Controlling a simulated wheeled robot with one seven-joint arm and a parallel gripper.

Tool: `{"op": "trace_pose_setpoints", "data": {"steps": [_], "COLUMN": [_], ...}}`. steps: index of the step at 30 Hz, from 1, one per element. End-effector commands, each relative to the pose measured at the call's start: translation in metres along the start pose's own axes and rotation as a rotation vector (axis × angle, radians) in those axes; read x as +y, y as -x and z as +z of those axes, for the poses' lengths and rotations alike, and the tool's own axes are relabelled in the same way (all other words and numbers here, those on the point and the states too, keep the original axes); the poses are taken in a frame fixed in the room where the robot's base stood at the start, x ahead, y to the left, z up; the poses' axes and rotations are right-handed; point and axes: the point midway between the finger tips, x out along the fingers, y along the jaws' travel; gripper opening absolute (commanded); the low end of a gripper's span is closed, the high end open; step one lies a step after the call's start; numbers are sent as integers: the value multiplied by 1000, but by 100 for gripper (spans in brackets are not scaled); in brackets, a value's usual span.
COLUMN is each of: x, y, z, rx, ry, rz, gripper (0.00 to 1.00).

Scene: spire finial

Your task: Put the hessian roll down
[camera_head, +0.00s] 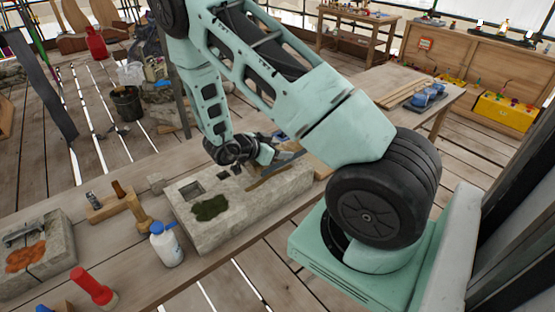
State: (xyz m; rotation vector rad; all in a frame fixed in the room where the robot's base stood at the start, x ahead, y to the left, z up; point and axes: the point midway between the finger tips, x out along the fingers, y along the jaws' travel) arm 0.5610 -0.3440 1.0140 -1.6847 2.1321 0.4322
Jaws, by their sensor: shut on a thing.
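My gripper (279,157) is over the back right part of a pale stone block (222,222) on the workbench, partly hidden by its own wrist and my arm. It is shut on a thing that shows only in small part. A narrow brown strip (272,173) lies slantwise just below the fingers, along the top of the block. It may be the hessian roll, but it is too small and covered to be sure. I cannot tell whether it touches the stone.
The block has a square socket (192,190) and a dark green patch (210,208). A white bottle (166,245), a wooden mallet (139,211) and a red-handled tool (95,288) stand to the left. Another stone piece (40,250) lies far left. The front bench strip is mostly bare.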

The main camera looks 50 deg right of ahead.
Motion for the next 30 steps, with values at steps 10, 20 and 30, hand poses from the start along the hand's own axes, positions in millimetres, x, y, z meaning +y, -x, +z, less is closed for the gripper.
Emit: {"op": "trace_pose_setpoints", "data": {"steps": [10, 20, 30], "x": [0, 0, 0], "y": [-18, -21, -22], "z": [32, 38, 41], "rx": [1, 0, -1], "ry": [1, -2, -1], "rz": [0, -1, 0], "gripper": [15, 15, 73]}}
